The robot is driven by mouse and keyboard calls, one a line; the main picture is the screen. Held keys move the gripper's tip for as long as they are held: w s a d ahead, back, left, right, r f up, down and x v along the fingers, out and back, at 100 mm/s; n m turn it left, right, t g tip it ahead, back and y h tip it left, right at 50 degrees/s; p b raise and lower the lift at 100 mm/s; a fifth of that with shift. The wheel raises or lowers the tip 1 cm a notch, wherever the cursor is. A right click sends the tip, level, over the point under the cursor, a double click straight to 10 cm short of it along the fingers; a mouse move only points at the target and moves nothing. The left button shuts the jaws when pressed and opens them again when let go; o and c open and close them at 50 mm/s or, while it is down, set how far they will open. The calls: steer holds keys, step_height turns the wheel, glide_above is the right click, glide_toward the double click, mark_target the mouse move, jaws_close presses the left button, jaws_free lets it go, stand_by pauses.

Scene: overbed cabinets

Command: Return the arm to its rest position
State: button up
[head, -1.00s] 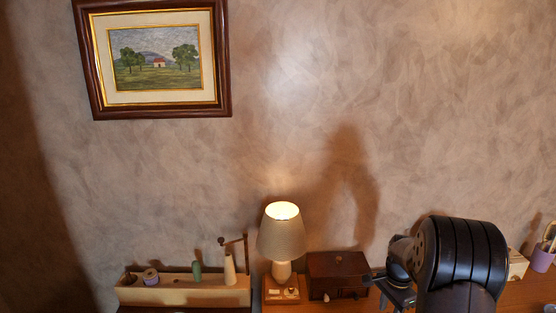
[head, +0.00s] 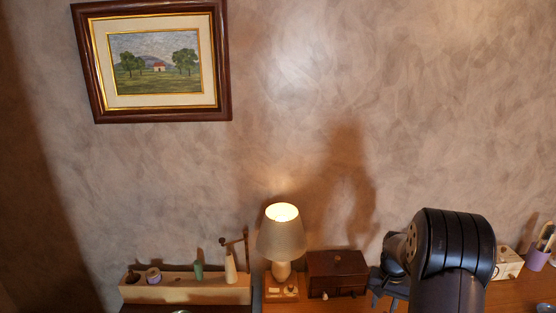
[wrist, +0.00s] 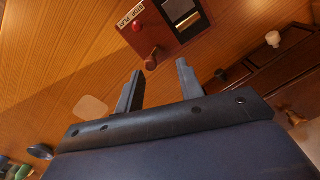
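My gripper shows in the wrist view (wrist: 160,88) with its two fingers well apart and nothing between them. In the head view my gripper (head: 388,285) is partly hidden by my arm, at the lower right beside the dark wooden box (head: 337,274). In the wrist view a red-brown panel (wrist: 165,25) with a "STOP PLAY" label and a knob lies beyond the fingertips, apart from them.
A lit lamp (head: 281,240) stands left of the wooden box. A framed picture (head: 155,62) hangs above.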

step_height(320, 180, up, 9)
steer(key=b, duration=0.1)
stand_by(0.4)
steer(key=shift+s+a, duration=0.1)
